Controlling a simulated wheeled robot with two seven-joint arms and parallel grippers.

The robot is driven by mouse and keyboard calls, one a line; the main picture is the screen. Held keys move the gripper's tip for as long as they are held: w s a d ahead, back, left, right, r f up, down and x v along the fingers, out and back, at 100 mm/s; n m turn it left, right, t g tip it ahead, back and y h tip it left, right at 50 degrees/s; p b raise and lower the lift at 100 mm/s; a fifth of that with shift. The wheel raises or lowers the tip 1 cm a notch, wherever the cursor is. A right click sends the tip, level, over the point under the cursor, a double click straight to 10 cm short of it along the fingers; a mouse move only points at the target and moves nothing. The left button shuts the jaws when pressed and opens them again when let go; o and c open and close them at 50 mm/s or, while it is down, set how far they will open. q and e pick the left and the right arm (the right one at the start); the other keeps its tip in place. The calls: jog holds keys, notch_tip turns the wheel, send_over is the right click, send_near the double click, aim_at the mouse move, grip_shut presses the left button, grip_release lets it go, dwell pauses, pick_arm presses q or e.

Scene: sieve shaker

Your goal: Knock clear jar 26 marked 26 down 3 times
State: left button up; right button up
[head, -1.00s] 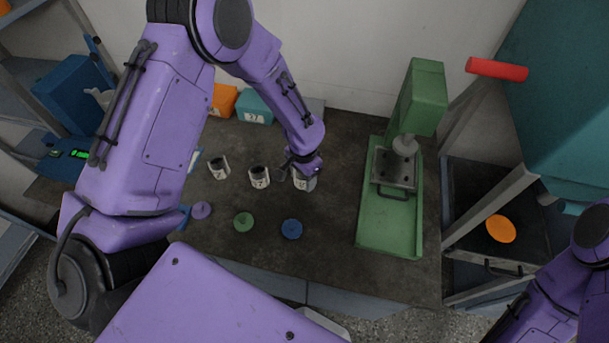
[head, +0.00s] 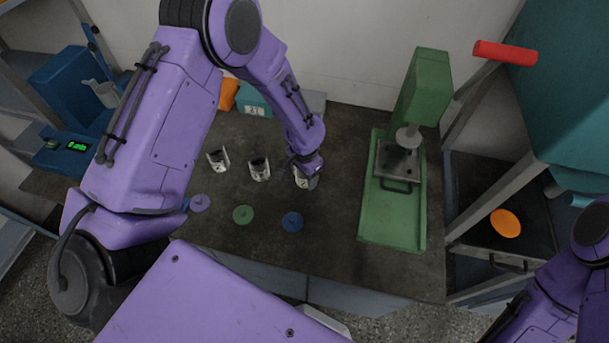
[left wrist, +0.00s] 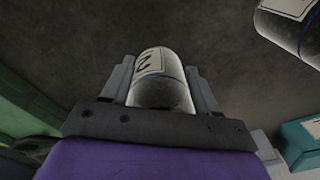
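My left gripper (head: 303,180) is low over the dark bench, with its fingers around a clear jar (head: 301,182). In the left wrist view this jar (left wrist: 160,88) sits between the two fingers, one along each side. Its white label shows a 2; the rest of the number is not readable, so I cannot confirm 26. I cannot tell whether its base touches the bench. Two other labelled jars stand to its left, a middle one (head: 259,169) and a far-left one (head: 218,160). My right gripper is out of view.
Purple (head: 200,203), green (head: 242,215) and blue (head: 292,222) lids lie in front of the jars. A green press (head: 393,215) stands to the right. Orange (head: 229,93) and teal (head: 253,101) boxes are behind. A blue device with a lit display (head: 75,147) is at left.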

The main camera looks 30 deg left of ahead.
pick_arm(q)
jog(key=shift+s+d+f, duration=0.25)
jog(key=shift+s+f, duration=0.35)
jog(key=shift+f, duration=0.05)
jog(key=r, duration=0.1)
jog(key=w+r, duration=0.1)
jog(key=r, duration=0.1)
jog(key=shift+w+a+r+b, duration=0.1)
jog(key=shift+w+r+b, duration=0.1)
jog(key=shift+r+b, duration=0.1)
notch_tip(320, 180, up, 8)
jog(key=shift+s, duration=0.25)
jog(key=shift+s+a+r, duration=0.1)
